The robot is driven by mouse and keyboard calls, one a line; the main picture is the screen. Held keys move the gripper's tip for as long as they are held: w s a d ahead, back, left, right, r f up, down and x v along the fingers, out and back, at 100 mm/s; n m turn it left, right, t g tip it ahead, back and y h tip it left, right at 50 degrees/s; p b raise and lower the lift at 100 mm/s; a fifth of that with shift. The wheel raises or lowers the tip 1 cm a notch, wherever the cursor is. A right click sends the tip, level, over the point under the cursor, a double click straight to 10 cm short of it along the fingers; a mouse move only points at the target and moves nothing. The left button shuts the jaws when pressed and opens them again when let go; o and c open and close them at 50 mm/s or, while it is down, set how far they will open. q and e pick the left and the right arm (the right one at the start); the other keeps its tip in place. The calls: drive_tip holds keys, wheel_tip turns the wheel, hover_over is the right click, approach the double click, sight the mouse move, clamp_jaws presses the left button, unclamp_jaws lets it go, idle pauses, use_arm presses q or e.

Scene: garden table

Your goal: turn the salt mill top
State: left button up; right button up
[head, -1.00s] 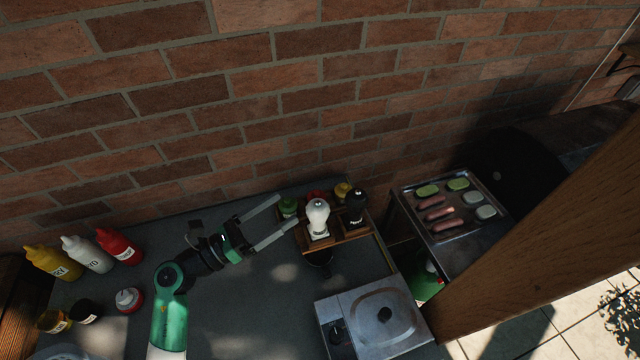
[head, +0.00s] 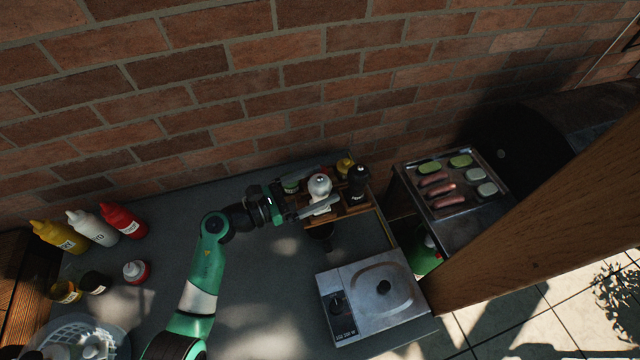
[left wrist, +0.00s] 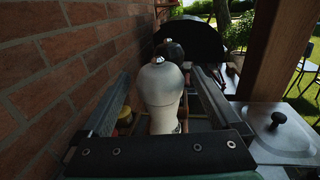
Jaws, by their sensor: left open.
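The white salt mill (head: 319,186) stands upright in a wooden rack (head: 352,210) near the wall, left of a black mill (head: 357,178). My left gripper (head: 318,189) is open, with one finger on the wall side of the salt mill and one on the near side. In the left wrist view the salt mill's rounded white top (left wrist: 160,84) stands between the two spread fingers, with a gap visible on each side. The black mill's top (left wrist: 170,50) shows behind it. My right gripper is not in view.
A steel burner with a lid (head: 370,290) is in front at the right. Sauce bottles (head: 90,227) stand at the far left. The mid-table is mostly clear.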

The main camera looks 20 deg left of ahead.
use_arm(q)
drive_tip(key=shift+w+d, duration=0.2)
drive_tip(key=shift+w, duration=0.05)
drive_tip(key=shift+c, duration=0.4)
